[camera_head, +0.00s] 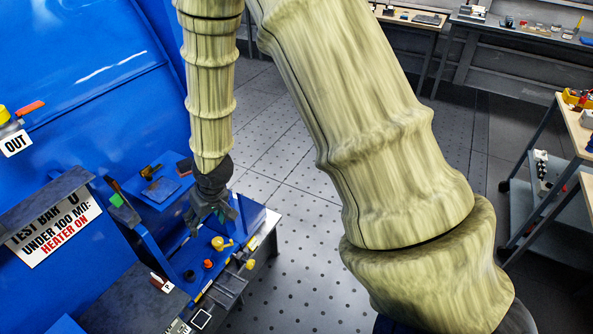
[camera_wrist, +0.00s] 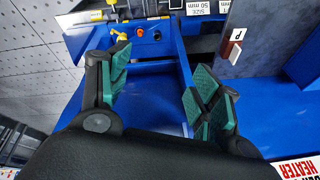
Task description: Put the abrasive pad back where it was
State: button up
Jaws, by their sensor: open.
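My gripper (camera_head: 208,218) hangs above the blue bench in the head view, pointing down. In the wrist view my gripper (camera_wrist: 160,85) has its green-padded fingers wide apart, with only blue surface showing between them. I cannot tell for sure which thing is the abrasive pad. A small dark reddish block (camera_head: 185,166) lies on a blue shelf behind the gripper in the head view. A small green piece (camera_head: 118,201) sits at the left, on or by a blue upright. Neither is touched by the gripper.
A blue panel with an orange knob (camera_head: 208,264) and a yellow lever (camera_head: 221,243) lies below the gripper. A blue upright and a dark grey box (camera_head: 135,300) stand at the left, beside a heater warning sign (camera_head: 55,232). Open floor (camera_head: 290,240) lies to the right.

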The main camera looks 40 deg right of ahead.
jog(key=s+f+g, duration=0.2)
jog(key=s+f, duration=1.4)
jog(key=f, duration=0.1)
jog(key=s+d+f, duration=0.1)
jog(key=s+f, duration=0.3)
jog(key=s, duration=0.4)
jog(key=s+d+f+g+h, duration=0.1)
jog(key=s+f, duration=0.3)
jog(key=s, duration=0.5)
jog(key=shift+d+h, duration=0.3)
jog(key=shift+d, duration=0.35)
